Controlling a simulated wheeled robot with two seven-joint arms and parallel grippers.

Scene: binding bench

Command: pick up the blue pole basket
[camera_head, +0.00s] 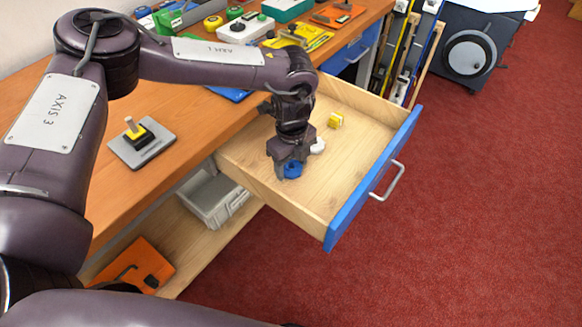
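A small round blue piece, which looks like the blue pole basket (292,170), is in the open wooden drawer (345,165), near its left side. My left gripper (290,163) reaches down into the drawer right at the blue piece, with its fingers around or just behind it. The fingers partly hide the piece, and I cannot tell whether they are closed on it or whether it touches the drawer floor. My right gripper is not in view.
A yellow piece (335,120) and a white piece (318,145) lie in the drawer near the gripper. The drawer's blue front (372,182) stands out over the red floor. The bench top (205,125) holds a grey plate with a peg (142,145).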

